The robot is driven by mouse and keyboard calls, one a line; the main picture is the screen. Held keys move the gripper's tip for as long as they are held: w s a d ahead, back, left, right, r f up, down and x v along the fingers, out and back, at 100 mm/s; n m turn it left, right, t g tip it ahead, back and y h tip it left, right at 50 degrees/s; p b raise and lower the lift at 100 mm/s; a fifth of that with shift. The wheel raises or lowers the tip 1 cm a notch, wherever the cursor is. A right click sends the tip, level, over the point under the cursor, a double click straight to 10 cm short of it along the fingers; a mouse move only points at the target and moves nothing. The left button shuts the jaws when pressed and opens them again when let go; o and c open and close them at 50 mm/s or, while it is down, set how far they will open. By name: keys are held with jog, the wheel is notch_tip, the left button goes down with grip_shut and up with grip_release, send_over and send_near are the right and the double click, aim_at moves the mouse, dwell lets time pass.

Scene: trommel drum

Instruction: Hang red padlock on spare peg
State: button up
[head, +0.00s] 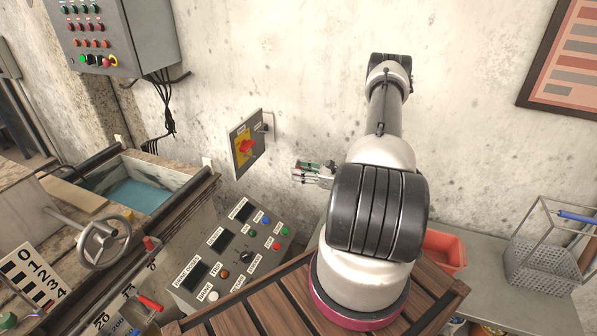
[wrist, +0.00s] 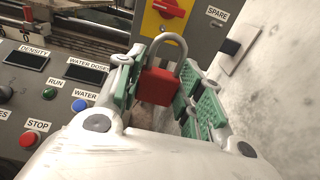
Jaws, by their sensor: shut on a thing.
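The red padlock (wrist: 157,88) is held between the green finger pads of my gripper (wrist: 163,95) in the wrist view. Its grey shackle points up, in front of the switch box. In the head view my gripper (head: 308,171) is to the right of the grey switch box (head: 245,146), apart from it; the padlock is hard to make out there. The box carries a SPARE label (wrist: 217,15) at its upper right in the wrist view. A dark stub (wrist: 230,47) shows below the label; I cannot tell whether it is the spare peg.
The red rotary switch (head: 246,146) sits on a yellow plate beside the label. A sloped control panel (head: 232,251) with buttons stands below. The concrete wall (head: 290,75) is close behind my gripper. A red bin (head: 446,249) and wire basket (head: 545,265) are at the right.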

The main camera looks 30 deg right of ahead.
jog(key=v, duration=0.8)
jog(key=shift+s+d+f, duration=0.15)
jog(key=shift+s+f, duration=0.05)
jog(key=shift+s, duration=0.2)
dwell(0.8)
dwell(0.4)
jog(key=m+t+h, duration=0.2)
jog(key=m+h, duration=0.1)
jog(key=h, duration=0.1)
send_near(259, 137)
jog(key=s+d, duration=0.2)
jog(key=d, duration=0.1)
jog(key=shift+s+a+r+x, duration=0.1)
jog(key=shift+a+x, duration=0.15)
jog(key=shift+x, duration=1)
jog(key=shift+s+a+r+x, duration=0.1)
jog(key=shift+a+x, duration=0.1)
jog(key=shift+x, duration=1.1)
jog(key=shift+s+a+x, duration=0.1)
jog(key=shift+a+x, duration=0.15)
jog(key=shift+x, duration=1)
jog(key=shift+w+a+f, duration=0.35)
jog(key=shift+w+a, duration=0.05)
jog(key=shift+w, duration=0.3)
